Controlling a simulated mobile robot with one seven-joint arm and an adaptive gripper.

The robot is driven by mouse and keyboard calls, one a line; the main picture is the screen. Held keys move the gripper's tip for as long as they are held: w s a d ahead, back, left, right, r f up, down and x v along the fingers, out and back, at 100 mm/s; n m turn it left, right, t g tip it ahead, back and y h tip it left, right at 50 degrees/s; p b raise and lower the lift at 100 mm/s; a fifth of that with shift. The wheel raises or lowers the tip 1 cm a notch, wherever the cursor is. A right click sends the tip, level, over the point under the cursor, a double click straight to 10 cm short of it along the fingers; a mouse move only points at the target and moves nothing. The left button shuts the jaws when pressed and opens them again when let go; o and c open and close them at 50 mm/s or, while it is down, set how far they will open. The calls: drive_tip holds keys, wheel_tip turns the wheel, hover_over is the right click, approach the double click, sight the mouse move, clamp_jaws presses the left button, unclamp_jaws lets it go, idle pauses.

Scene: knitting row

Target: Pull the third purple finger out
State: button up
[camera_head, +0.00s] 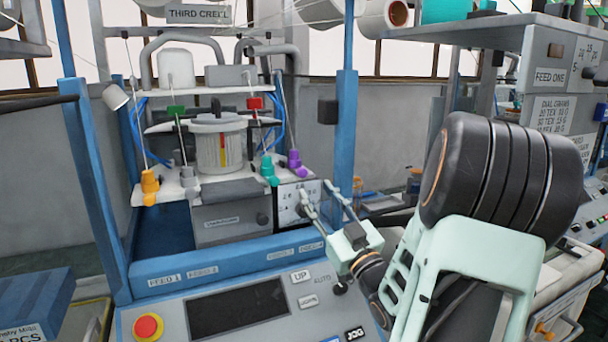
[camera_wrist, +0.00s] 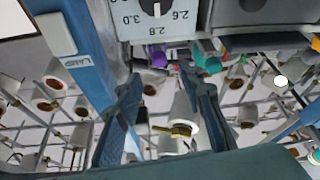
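One purple finger (camera_head: 295,161) stands upright at the right end of the white shelf of the knitting machine, with a thin rod rising from it. It also shows in the wrist view as a purple piece (camera_wrist: 158,58) under the shelf edge, above the gap between my fingers. A teal finger (camera_head: 269,170) stands just left of it, and an orange finger (camera_head: 150,184) is at the shelf's left end. My gripper (camera_head: 316,187) is open and empty, below and to the right of the purple finger, apart from it. Its fingers (camera_wrist: 170,84) are spread in the wrist view.
A dial plate (camera_head: 299,198) sits just below the purple finger, close to my fingertips. A blue post (camera_head: 345,130) rises right of it. The control panel (camera_head: 240,306) with a red button (camera_head: 148,326) lies in front.

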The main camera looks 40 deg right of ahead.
sight(304, 175)
drive_tip(key=p+x, duration=0.1)
drive_tip(key=x, duration=0.7)
drive_tip(key=shift+w, duration=0.15)
clamp_jaws()
